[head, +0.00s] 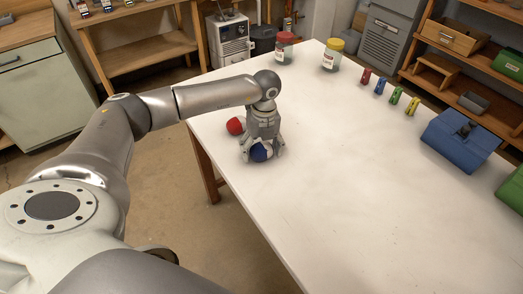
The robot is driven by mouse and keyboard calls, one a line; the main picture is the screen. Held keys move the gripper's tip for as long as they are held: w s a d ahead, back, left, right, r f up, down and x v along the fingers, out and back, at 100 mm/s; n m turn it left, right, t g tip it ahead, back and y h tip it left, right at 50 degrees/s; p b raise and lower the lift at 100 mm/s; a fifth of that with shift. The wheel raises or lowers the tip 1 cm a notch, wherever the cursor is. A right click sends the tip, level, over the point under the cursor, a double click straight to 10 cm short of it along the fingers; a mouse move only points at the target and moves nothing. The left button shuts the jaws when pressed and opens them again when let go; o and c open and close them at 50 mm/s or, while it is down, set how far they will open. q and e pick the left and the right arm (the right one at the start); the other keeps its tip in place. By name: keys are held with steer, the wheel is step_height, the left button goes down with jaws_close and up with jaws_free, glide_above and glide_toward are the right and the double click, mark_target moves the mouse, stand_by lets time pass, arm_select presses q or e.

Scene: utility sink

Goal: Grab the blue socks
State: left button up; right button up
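The blue socks (260,153) show as a rounded dark blue bundle on the white table near its left edge. My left gripper (262,155) points down over them from above, with its fingers spread on either side of the bundle. The gripper looks open, and I cannot tell if a finger touches the socks. The upper part of the bundle is hidden by the gripper. My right gripper is not in view.
A red rounded bundle (235,126) lies just left of my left gripper on the white table (350,190). Two jars (333,60) (284,50) stand at the far end. Several small coloured items and a blue toolbox (460,140) line the right side. The table's middle is clear.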

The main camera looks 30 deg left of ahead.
arm_select(q)
steer(key=c, duration=0.7)
steer(key=shift+r, duration=0.15)
